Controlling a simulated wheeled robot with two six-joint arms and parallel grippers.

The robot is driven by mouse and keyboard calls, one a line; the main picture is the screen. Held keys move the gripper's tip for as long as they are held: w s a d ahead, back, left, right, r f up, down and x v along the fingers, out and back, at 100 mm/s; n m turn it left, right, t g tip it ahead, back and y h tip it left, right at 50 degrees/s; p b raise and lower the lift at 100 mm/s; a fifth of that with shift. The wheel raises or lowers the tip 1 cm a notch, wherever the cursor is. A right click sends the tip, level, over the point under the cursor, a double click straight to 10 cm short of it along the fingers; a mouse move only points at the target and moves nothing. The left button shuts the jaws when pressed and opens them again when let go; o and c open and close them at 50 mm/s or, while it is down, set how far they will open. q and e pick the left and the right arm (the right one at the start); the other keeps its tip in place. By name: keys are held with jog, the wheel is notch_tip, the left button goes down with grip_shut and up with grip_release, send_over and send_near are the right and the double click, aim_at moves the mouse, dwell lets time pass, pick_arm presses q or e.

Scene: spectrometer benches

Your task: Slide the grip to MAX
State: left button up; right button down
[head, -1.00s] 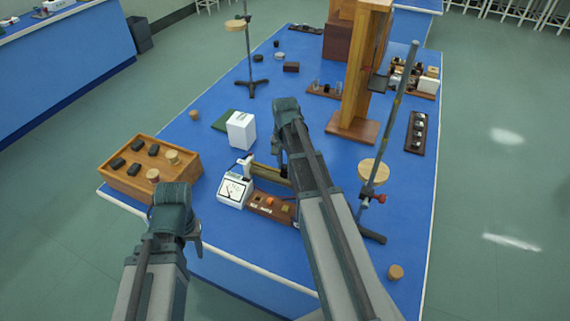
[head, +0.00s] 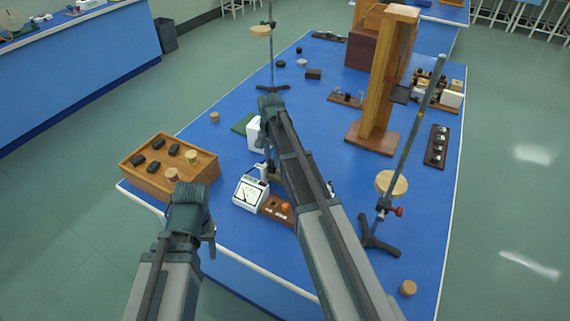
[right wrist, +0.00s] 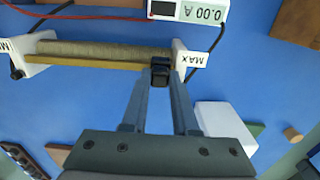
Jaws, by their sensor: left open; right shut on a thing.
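The slide rheostat shows in the right wrist view, with a long brown coil (right wrist: 105,50) and a brass-coloured rail between two white end blocks. The black grip (right wrist: 160,66) sits on the rail close to the right-hand block. My right gripper (right wrist: 160,80) is shut on it. In the head view my right arm covers most of the rheostat. My left gripper (head: 200,222) is open and empty, in front of the wooden tray.
A white analog meter (head: 250,193) and a switch board (head: 277,207) stand near the bench's front edge. A white box (head: 254,134) is beside my right gripper. A wooden tray (head: 140,179) is at left, a clamp stand (head: 402,160) at right.

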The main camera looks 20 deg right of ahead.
aim_at(271, 161)
jog(key=shift+w+a, duration=0.15)
jog(key=shift+w, duration=0.05)
jog(key=c, duration=0.7)
grip_release()
jog(key=shift+a, duration=0.1)
jog(key=shift+r, duration=0.15)
jog(key=shift+r+p, duration=0.55)
jog(key=shift+p, duration=0.2)
notch_tip(271, 161, up, 12)
jog(key=p, duration=1.2)
jog(key=shift+r, duration=0.25)
jog(key=shift+s, duration=0.1)
